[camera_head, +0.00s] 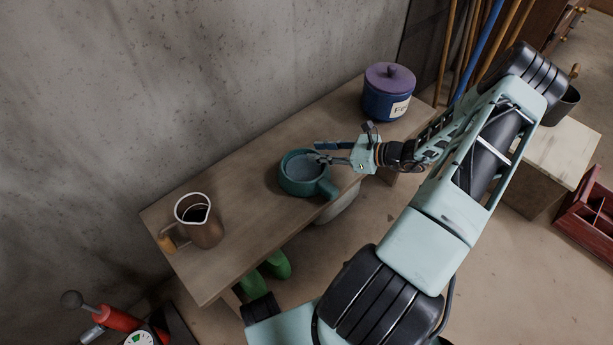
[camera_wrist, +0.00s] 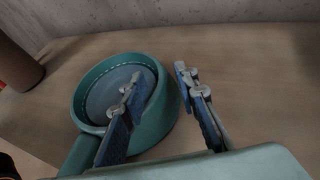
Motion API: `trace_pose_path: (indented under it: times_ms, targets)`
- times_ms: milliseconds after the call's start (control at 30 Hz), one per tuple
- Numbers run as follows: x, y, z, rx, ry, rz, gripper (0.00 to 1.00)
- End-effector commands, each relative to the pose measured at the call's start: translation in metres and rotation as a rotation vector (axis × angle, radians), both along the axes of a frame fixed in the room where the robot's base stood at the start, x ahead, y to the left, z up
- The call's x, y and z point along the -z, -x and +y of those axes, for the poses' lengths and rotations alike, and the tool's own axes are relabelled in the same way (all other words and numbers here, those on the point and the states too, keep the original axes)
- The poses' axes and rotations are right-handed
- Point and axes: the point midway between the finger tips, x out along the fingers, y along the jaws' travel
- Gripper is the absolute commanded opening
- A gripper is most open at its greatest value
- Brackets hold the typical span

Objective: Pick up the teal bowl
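The teal bowl (camera_head: 287,180) is round with a short side handle and stands upright on the wooden bench, near its middle. It also shows in the wrist view (camera_wrist: 88,100), with its handle toward the lower left. My gripper (camera_head: 318,152) reaches in from the right at the bowl's far right side. In the wrist view my gripper (camera_wrist: 159,76) has its fingers apart: the left one is over the bowl's inside, and the right one is outside the rim. The bowl's right wall is between them, with a visible gap to the right finger.
The wooden bench (camera_head: 235,160) runs along a concrete wall. A brown pitcher (camera_head: 205,231) stands at its left end, and a blue jar with a purple lid (camera_head: 386,103) at its right end. Green boots (camera_head: 277,264) are under the bench.

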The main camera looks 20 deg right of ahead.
Motion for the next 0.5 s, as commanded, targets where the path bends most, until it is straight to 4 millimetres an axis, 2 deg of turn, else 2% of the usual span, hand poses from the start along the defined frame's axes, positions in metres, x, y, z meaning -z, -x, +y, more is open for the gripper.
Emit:
trace_pose_path:
  times_ms: [200, 433, 500]
  targets:
    - [0.0001, -0.0008, 0.0, 0.001, 0.001, 0.0, 0.27]
    - [0.0, -0.0007, -0.0001, 0.001, 0.001, 0.0, 0.01]
    - [0.0001, -0.0006, -0.0001, 0.001, 0.001, 0.0, 0.0]
